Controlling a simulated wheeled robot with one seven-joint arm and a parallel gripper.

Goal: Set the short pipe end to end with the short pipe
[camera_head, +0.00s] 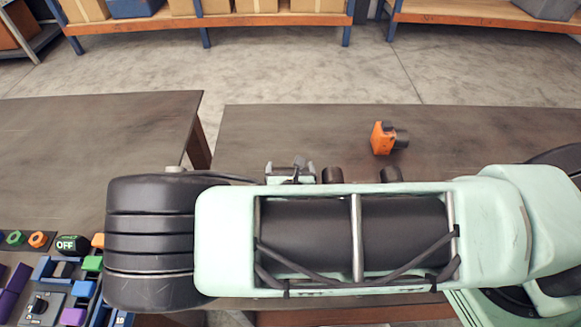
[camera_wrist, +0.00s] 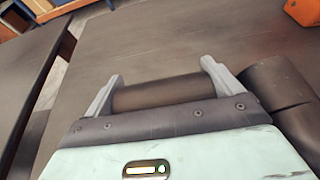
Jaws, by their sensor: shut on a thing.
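My gripper (camera_wrist: 160,85) is shut on a short dark brown pipe (camera_wrist: 157,93), which lies crosswise between its two grey fingers. In the head view the gripper (camera_head: 290,172) shows just beyond my arm, which hides most of the held pipe. Another dark pipe piece (camera_wrist: 268,82) is close to the right of the right finger in the wrist view; whether they touch is unclear. In the head view two dark round pieces, one nearer the gripper (camera_head: 333,175) and one farther right (camera_head: 391,174), stick out behind my arm. Their lower parts are hidden.
An orange block with a dark cylinder (camera_head: 384,138) stands on the dark table (camera_head: 270,130), behind the pipe pieces. A second table (camera_head: 90,120) is at left across a gap, with colourful parts (camera_head: 70,265) at its near edge. The tabletop behind the gripper is clear.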

